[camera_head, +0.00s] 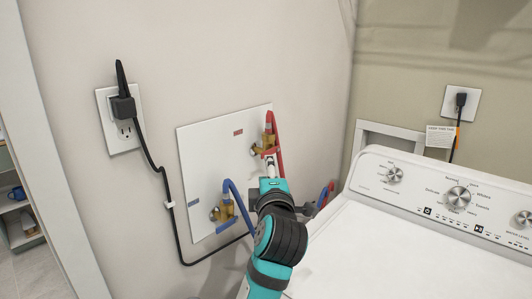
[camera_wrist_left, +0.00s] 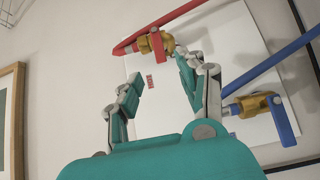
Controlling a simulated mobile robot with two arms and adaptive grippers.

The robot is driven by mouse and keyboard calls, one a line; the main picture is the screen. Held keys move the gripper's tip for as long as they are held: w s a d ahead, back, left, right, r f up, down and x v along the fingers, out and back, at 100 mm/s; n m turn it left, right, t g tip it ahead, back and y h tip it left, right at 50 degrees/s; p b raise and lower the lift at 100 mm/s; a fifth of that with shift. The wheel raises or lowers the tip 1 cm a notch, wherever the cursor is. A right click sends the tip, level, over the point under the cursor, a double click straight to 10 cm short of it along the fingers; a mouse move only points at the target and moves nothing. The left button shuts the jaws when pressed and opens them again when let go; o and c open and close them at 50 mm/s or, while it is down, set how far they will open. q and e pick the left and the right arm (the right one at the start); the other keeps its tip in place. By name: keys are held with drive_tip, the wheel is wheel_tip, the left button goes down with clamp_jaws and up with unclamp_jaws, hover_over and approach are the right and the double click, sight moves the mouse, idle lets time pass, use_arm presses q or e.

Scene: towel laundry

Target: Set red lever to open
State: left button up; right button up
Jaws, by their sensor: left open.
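In the left wrist view the red lever (camera_wrist_left: 158,44) sits on a brass valve (camera_wrist_left: 149,44) at the top of the white wall panel (camera_wrist_left: 225,60). In the head view the same brass valve (camera_head: 269,142) is at the panel's upper right, with the lever partly hidden by my gripper. My left gripper (camera_wrist_left: 158,70) is open and empty, its two fingers spread just below the lever, which lies beyond and between the fingertips. In the head view the gripper (camera_head: 271,168) is close under the red valve; contact cannot be told. My right gripper is not in view.
A blue-levered valve (camera_head: 222,211) with a blue hose is at the panel's lower left. A red hose (camera_head: 278,145) runs beside the red valve. The washer (camera_head: 440,205) stands at right. A black cord (camera_head: 165,190) hangs from the outlet (camera_head: 122,130) and passes by the panel.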

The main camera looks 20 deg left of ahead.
sight(266, 154)
use_arm(q)
drive_tip(key=p+x, duration=0.1)
drive_tip(key=x, duration=0.9)
drive_tip(key=shift+w+a, duration=0.15)
drive_tip(key=shift+f, duration=0.1)
clamp_jaws()
